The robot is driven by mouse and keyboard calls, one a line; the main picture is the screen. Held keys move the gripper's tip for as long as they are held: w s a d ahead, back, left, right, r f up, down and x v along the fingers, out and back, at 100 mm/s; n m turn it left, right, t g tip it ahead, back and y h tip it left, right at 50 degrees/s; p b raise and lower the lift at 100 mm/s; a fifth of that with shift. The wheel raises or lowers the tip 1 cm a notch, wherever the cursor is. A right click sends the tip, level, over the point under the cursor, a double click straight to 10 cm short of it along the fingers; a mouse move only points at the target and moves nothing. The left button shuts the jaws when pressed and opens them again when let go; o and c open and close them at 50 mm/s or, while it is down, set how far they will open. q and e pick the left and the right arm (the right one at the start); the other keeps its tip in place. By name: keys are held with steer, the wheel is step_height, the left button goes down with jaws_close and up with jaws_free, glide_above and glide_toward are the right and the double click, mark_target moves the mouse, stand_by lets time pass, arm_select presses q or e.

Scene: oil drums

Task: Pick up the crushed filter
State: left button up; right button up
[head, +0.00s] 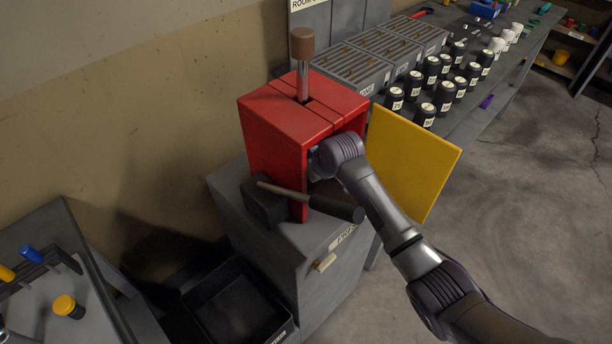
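The crushed filter is not visible; the inside of the red press (275,140) is mostly hidden by its side wall and my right arm. The press stands on a grey cabinet (325,245), with its yellow door (412,160) swung open to the right. My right arm comes in from the lower right, and its wrist (338,154) is at the press opening. The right gripper's fingers are hidden inside or behind the front edge, so I cannot tell whether they hold anything. My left gripper is not in view.
A black bin (235,305) is on the floor. Several dark canisters (425,115) and grey trays (350,70) fill the bench behind. Floor at right is clear.

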steer(key=shift+w+a+f, duration=0.2)
steer(key=shift+f, duration=0.2)
steer(key=c, duration=1.4)
steer(key=shift+r+p, duration=0.15)
steer(key=shift+p, duration=0.2)
steer(key=shift+d, duration=0.1)
